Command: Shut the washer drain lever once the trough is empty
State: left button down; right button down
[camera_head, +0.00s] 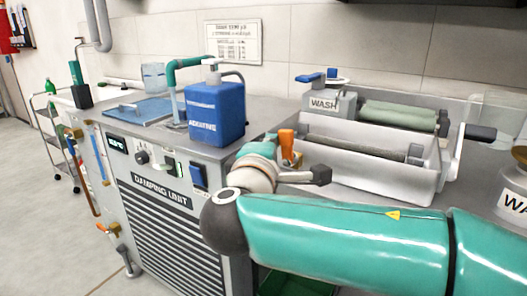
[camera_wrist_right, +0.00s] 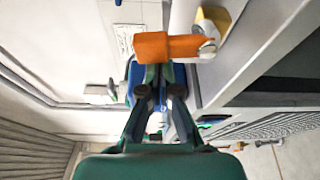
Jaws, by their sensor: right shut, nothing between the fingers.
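An orange lever (camera_head: 287,145) stands upright at the front left of the washer trough (camera_head: 375,180), beside the WASH unit. It also shows large in the right wrist view (camera_wrist_right: 168,46), on a grey pivot. The trough is pale, with a grey roller in it; I see no liquid in its visible part, and its floor is partly hidden. My right gripper (camera_head: 268,141) is close beside the lever, partly hidden by its own wrist. My left gripper is out of view.
A blue container (camera_head: 215,111) stands on the damping unit (camera_head: 165,200), left of my gripper. A green roller (camera_head: 398,116) lies behind the trough. A clear tub (camera_head: 497,112) and a labelled jar (camera_head: 513,190) stand at the right. My right arm crosses the front.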

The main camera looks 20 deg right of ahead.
jog(key=s+a+p, duration=0.1)
jog(key=s+a, duration=0.4)
jog(key=a, duration=0.3)
jog(key=shift+f, duration=0.15)
jog(key=shift+s, duration=0.1)
dwell(0.4)
